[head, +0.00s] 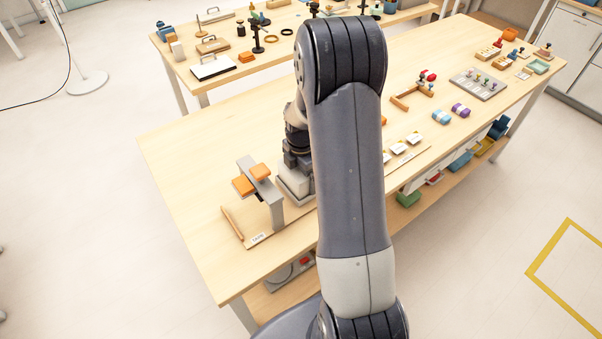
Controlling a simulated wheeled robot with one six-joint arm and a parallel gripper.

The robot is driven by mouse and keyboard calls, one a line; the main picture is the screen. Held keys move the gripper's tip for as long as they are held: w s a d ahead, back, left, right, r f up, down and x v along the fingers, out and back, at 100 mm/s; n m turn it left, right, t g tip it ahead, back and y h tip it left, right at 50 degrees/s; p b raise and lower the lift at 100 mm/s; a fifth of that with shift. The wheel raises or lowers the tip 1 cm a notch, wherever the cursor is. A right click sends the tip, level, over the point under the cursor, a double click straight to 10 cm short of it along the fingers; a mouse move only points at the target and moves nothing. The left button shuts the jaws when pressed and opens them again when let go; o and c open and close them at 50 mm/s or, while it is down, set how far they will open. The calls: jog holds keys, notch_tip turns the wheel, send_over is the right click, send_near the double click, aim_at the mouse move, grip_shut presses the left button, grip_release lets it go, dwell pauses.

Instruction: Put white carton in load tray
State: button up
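My arm reaches across the table, and its end, my gripper (296,184), is low over the tabletop, right of a grey balance-like stand. Its fingers cannot be made out, so I cannot tell whether it is open or holds anything. The grey stand (262,184) carries two small orange trays (243,186) on its crossbeam. I cannot tell which of them, if either, is the load tray. No white carton can be surely identified; my arm hides part of the table. A small whitish block (177,50) stands on the far table.
The near wooden table (190,160) has clear room left of the stand. A wooden bar (232,223) and a label lie by the stand's base. White cards (398,149), coloured blocks (441,117) and a grey peg board (478,84) lie right of my arm.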

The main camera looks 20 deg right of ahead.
jog(key=shift+s+f, duration=0.1)
jog(key=shift+f, duration=0.25)
jog(key=shift+s+f+b, duration=0.25)
jog(key=shift+f+b, duration=0.2)
jog(key=shift+b, duration=0.1)
jog(key=shift+s+a+f, duration=0.1)
jog(key=shift+f, duration=0.15)
jog(key=o, duration=0.6)
jog(key=shift+b, duration=0.3)
jog(key=shift+o, duration=0.2)
jog(key=shift+w+r+p, duration=0.2)
jog(key=shift+r+p, duration=0.35)
jog(key=shift+r, duration=0.15)
jog(key=shift+w+r+p, duration=0.2)
jog(key=shift+r+p, duration=0.35)
jog(key=shift+r, duration=0.15)
jog(key=shift+r+p, duration=1.1)
jog(key=shift+r, duration=0.75)
